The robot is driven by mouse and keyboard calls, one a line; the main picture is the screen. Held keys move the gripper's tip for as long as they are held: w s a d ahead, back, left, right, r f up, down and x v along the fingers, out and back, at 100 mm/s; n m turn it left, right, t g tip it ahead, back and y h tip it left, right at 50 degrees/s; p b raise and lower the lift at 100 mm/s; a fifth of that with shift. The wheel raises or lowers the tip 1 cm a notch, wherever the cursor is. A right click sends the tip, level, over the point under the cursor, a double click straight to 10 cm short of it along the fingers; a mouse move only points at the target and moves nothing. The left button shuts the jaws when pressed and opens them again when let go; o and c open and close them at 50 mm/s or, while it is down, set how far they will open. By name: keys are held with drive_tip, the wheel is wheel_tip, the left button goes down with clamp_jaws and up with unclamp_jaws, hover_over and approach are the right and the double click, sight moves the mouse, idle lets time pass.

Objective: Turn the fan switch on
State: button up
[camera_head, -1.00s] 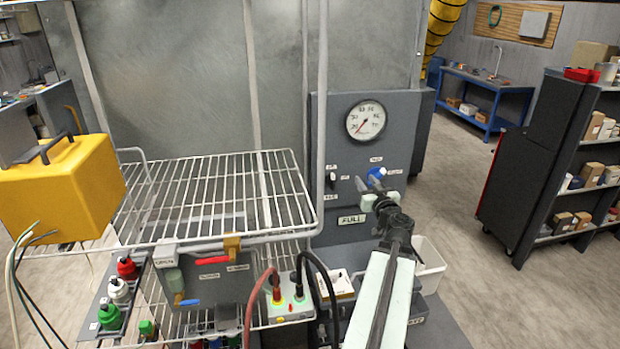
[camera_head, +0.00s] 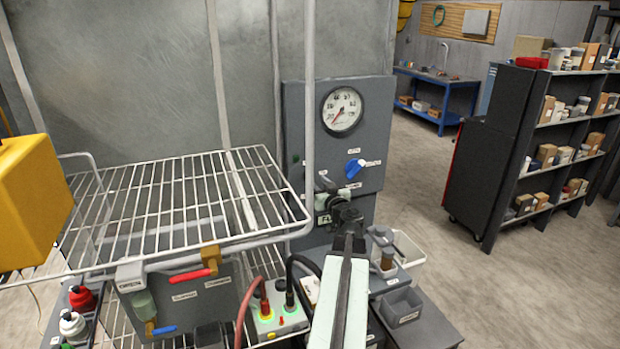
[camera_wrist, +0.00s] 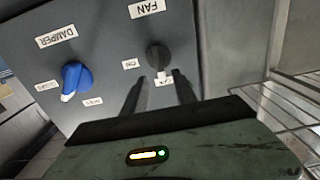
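The fan switch (camera_wrist: 157,55) is a small dark knob on the grey control panel, near the FAN label (camera_wrist: 147,8) in the wrist view. Its narrow end seems to point at the lower small label, between my fingertips. In the head view the switch is hidden, or nearly so, behind the upright post. My gripper (camera_wrist: 161,84) is open, its two dark fingers reaching towards the switch; I cannot tell whether they touch it. In the head view my gripper (camera_head: 334,190) is just in front of the panel (camera_head: 365,115), below the gauge.
A blue damper knob (camera_head: 354,168) is beside the switch; it also shows in the wrist view (camera_wrist: 77,77). A wire rack (camera_head: 185,195) and the post (camera_head: 308,60) stand close on the left. A gauge (camera_head: 342,110) sits above.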

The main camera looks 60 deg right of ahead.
sight(312, 176)
drive_tip(key=x, duration=0.4)
drive_tip(key=shift+w+d, duration=0.15)
drive_tip(key=shift+w, duration=0.25)
drive_tip(key=shift+s, duration=0.1)
drive_tip(key=shift+c, duration=0.3)
